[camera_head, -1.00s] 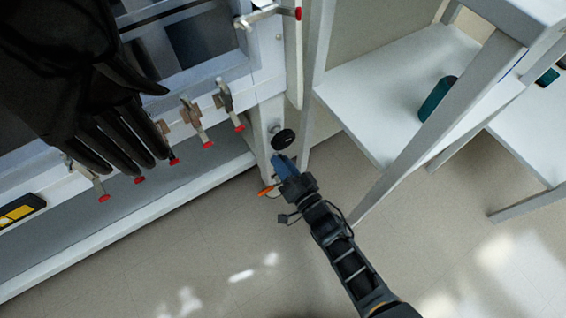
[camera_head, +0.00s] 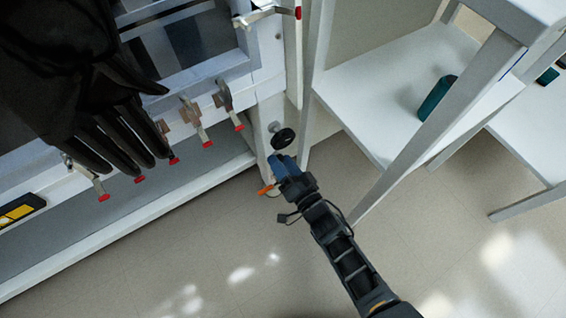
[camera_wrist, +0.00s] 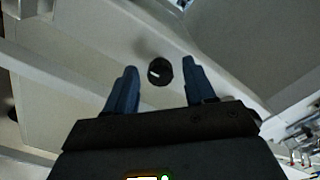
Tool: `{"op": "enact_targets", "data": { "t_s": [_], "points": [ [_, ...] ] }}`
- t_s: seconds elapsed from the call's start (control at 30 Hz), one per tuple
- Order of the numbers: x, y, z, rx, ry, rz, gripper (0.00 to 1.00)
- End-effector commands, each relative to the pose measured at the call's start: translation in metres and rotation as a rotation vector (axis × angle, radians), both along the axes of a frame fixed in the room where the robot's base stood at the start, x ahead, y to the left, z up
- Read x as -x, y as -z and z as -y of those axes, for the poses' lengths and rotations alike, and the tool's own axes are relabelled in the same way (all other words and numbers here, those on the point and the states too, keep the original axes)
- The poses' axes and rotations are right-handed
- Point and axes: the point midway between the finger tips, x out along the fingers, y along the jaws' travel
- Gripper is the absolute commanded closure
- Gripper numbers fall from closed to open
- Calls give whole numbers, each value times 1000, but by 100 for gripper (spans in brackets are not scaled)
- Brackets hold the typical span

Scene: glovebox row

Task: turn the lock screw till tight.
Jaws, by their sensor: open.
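The lock screw shows as a round black knob (camera_head: 283,139) on the white leg at the right end of the glovebox frame. In the wrist view the knob (camera_wrist: 160,71) has a short white mark on its face and lies between the lines of my two fingers, a little beyond the tips. My gripper (camera_head: 277,161) has blue fingers and is just below the knob in the head view. In the wrist view my gripper (camera_wrist: 160,74) is open and empty, its fingers spread wider than the knob. I see no contact with the knob.
A white shelf unit (camera_head: 380,95) with a teal bottle (camera_head: 437,98) stands close on the right. Toggle clamps with red tips (camera_head: 207,144) line the glovebox front. A black glove (camera_head: 110,120) hangs at the left. The floor (camera_head: 200,240) in front is clear.

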Motion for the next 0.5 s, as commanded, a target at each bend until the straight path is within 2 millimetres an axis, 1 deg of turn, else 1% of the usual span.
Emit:
{"op": "enact_targets", "data": {
  "t_s": [0.13, 0.4, 0.5],
  "points": [
    [10, -2, 7, -1, 3, -2, 46],
    [46, -2, 31, 0, 2, -4, 46],
    [56, -1, 38, 0, 4, -3, 46]
  ]
}}
